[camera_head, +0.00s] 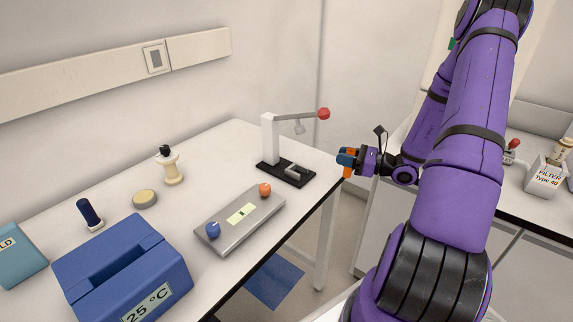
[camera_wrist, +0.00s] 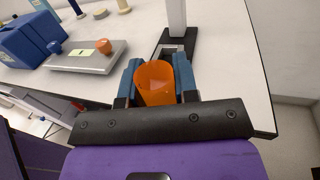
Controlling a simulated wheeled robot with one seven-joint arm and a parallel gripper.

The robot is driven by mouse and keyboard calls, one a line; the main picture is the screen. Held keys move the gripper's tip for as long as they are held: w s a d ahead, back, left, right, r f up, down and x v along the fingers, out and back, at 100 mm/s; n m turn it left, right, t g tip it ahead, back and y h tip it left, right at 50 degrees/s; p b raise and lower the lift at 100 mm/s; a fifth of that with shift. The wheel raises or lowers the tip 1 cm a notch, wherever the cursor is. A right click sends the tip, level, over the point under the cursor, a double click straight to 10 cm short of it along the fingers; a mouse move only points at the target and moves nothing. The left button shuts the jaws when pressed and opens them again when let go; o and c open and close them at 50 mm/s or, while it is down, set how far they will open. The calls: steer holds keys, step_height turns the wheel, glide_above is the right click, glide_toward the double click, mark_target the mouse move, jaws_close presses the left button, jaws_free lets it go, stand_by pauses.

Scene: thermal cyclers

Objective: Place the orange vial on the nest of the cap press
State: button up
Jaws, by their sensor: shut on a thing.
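My gripper (camera_head: 347,161) is shut on the orange vial (camera_wrist: 154,83), which shows between the two blue fingers in the wrist view. In the head view the vial (camera_head: 349,153) is a small orange patch at the gripper tip. The cap press (camera_head: 269,138) has a white post, a black base and a lever with a red knob. Its nest (camera_head: 297,170) is a small grey block on the black base. My gripper is to the right of the press, apart from it, near the table's right edge. In the wrist view the press base (camera_wrist: 160,48) lies beyond the vial.
A grey plate (camera_head: 225,238) with an orange and a blue knob lies left of the press. A blue 25 °C block (camera_head: 165,265), a dark-blue vial (camera_head: 88,213), a tan disc (camera_head: 145,199) and a cream stand (camera_head: 171,170) are further left. A filter box (camera_head: 545,178) sits on the right bench.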

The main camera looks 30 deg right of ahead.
steer(key=f+x, duration=0.1)
steer(key=x, duration=0.4)
steer(key=f+x, duration=0.1)
steer(key=x, duration=0.5)
steer(key=f+x, duration=0.1)
steer(key=x, duration=0.5)
steer(key=shift+f, duration=0.35)
steer(key=shift+f, duration=0.1)
steer(key=o, duration=1)
steer(key=shift+d, duration=0.1)
steer(key=shift+s, duration=0.1)
